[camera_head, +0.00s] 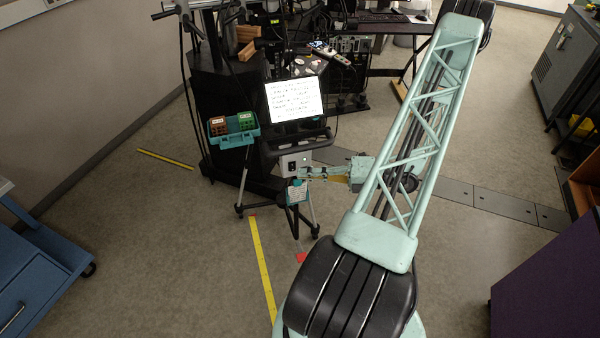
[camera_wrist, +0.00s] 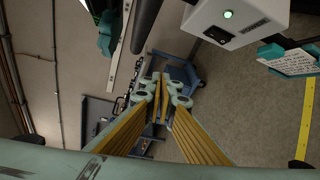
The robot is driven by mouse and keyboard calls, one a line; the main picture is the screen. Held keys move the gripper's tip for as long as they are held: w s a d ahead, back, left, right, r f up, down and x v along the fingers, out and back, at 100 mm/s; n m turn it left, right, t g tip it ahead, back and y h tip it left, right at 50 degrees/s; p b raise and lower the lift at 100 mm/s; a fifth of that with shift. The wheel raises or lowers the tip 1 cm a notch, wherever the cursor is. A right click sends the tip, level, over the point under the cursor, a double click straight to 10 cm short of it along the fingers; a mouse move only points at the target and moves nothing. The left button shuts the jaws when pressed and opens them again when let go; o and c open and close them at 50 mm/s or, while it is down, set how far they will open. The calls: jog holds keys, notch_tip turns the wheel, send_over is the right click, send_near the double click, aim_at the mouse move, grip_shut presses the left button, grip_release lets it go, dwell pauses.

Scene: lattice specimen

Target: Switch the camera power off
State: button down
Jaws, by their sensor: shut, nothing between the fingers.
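The white camera power box (camera_head: 294,163) stands below the bright screen of the tripod rig. The wrist view shows the box (camera_wrist: 242,14) at the upper right, with a lit green light (camera_wrist: 228,14) and a black-framed switch (camera_wrist: 218,36) on its faces. I cannot tell the switch's position. My gripper (camera_head: 307,173) is just right of the box in the head view, in front of its lower edge. In the wrist view my gripper (camera_wrist: 161,82) is shut and empty, and appears apart from the box.
A lettered screen (camera_head: 294,100) stands above the box. A teal tray (camera_head: 234,134) with red and green blocks is to its left. A small teal-edged label card (camera_head: 297,192) hangs below the box. Tripod legs stand beneath. Open floor (camera_head: 170,240) lies at left.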

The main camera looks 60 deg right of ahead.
jog(key=s+d+f+m+t+h+p, duration=0.1)
jog(key=s+d+f+m+h, duration=0.3)
jog(key=s+f+m, duration=0.3)
jog(key=shift+d+f+t+h+p, duration=0.15)
jog(key=shift+f+t+h+p, duration=0.2)
jog(key=shift+f+h, duration=0.3)
jog(key=shift+w+r, duration=0.15)
jog(key=shift+w, duration=0.05)
send_near(290, 170)
jog(key=shift+w+a, duration=1.35)
jog(key=shift+a, duration=0.05)
jog(key=shift+w+d+f, duration=0.25)
jog(key=shift+w+d, duration=1.1)
jog(key=shift+w, duration=0.05)
